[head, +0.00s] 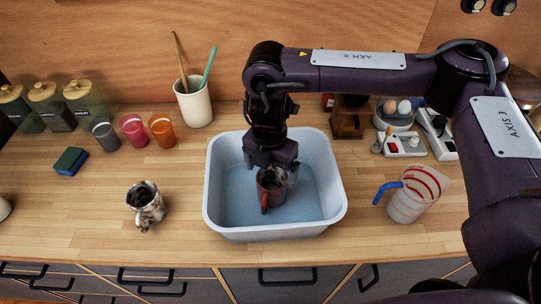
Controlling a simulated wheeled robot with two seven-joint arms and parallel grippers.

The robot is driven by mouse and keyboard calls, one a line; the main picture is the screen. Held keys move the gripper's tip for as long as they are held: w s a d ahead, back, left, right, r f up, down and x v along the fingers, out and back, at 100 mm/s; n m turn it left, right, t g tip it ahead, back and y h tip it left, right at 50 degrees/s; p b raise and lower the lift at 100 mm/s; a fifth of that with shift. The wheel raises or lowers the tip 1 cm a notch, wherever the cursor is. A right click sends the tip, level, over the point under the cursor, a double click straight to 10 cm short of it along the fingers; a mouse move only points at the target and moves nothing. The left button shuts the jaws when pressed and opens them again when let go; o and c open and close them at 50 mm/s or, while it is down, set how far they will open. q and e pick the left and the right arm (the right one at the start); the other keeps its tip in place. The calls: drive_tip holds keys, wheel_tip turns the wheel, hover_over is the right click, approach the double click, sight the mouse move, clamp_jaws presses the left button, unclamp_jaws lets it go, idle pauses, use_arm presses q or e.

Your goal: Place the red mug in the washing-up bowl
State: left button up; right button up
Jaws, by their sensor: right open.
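The red mug (266,199) is inside the pale blue washing-up bowl (214,205), near the middle of the bowl. It looks upright, its handle pointing toward the front. My right gripper (271,168) reaches down into the bowl from above and sits right over and behind the mug. Its jaws are open around the mug's upper part, and they hide some of its rim. I cannot tell whether a finger touches the mug. My left gripper is not in view.
A patterned mug (146,205) stands left of the bowl. A measuring jug (414,196) with a blue handle stands to its right. Three cups (133,131), a sponge (71,161) and a utensil pot (194,102) are behind left. Sockets (404,143) lie behind right. Counter left of the bowl is partly clear.

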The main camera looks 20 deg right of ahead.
drive_tip(key=shift+r, duration=2.6)
